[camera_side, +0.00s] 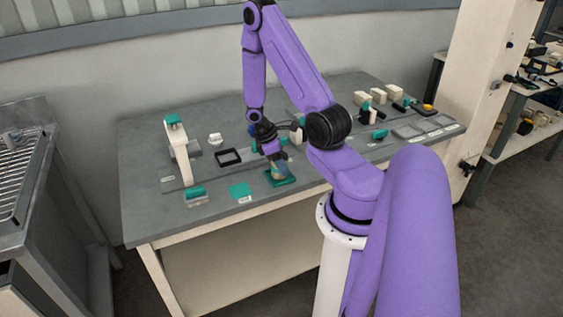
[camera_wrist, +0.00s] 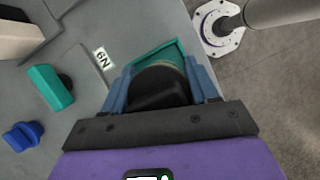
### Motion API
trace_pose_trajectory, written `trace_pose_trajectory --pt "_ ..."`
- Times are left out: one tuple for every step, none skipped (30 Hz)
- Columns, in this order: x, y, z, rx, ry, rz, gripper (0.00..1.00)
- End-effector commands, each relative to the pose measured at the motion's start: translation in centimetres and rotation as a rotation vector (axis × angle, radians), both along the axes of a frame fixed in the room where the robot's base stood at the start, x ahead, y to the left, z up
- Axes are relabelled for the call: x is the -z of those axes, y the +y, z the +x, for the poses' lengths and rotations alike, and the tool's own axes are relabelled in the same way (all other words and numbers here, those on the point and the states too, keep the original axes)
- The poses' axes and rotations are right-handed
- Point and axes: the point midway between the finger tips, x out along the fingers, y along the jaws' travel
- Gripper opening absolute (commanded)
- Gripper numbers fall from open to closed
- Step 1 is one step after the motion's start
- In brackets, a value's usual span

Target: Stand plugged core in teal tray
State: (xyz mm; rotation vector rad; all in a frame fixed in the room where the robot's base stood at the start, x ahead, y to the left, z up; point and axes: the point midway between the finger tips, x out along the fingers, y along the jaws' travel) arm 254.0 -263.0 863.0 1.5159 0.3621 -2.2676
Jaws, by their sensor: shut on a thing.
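The core looks upright. Its lower end is hidden, so I cannot tell whether it touches the tray floor.
A flat teal square (camera_side: 240,190) and a teal-topped block (camera_side: 195,195) lie left of the tray. A tall cream stand (camera_side: 180,155) is farther left, and a black frame (camera_side: 229,157) lies behind. In the wrist view a teal block (camera_wrist: 50,87) and blue knob (camera_wrist: 23,136) are left.

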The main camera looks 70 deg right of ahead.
Motion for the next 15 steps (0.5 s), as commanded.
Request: trace_pose_trajectory --pt "0.08 -0.01 0.01 0.0 0.0 0.0 0.29" --pt "0.12 -0.01 0.0 0.0 0.0 0.0 0.29" --pt "0.17 -0.01 0.0 0.001 0.0 0.0 0.29" --pt "0.2 -0.01 0.0 0.001 0.0 0.0 0.29" --pt "0.25 -0.01 0.0 0.001 0.0 0.0 0.29" --pt "0.3 0.0 0.0 0.001 0.0 0.0 0.29" --pt "0.34 -0.01 -0.01 0.001 0.0 0.0 0.29" --pt "0.38 -0.01 -0.02 0.001 0.001 0.0 0.29" --pt "0.44 -0.01 -0.02 0.001 0.001 0.0 0.29" --pt "0.47 -0.01 -0.01 0.0 0.001 0.0 0.29" --pt "0.51 -0.01 -0.02 0.0 0.001 0.0 0.29" --pt "0.57 -0.01 -0.02 0.0 0.001 0.0 0.29" --pt "0.6 -0.01 0.0 0.0 0.001 0.0 0.29" --pt "0.63 -0.02 -0.01 0.0 0.0 0.0 0.29" --pt "0.69 -0.02 0.0 0.0 0.0 0.0 0.29"
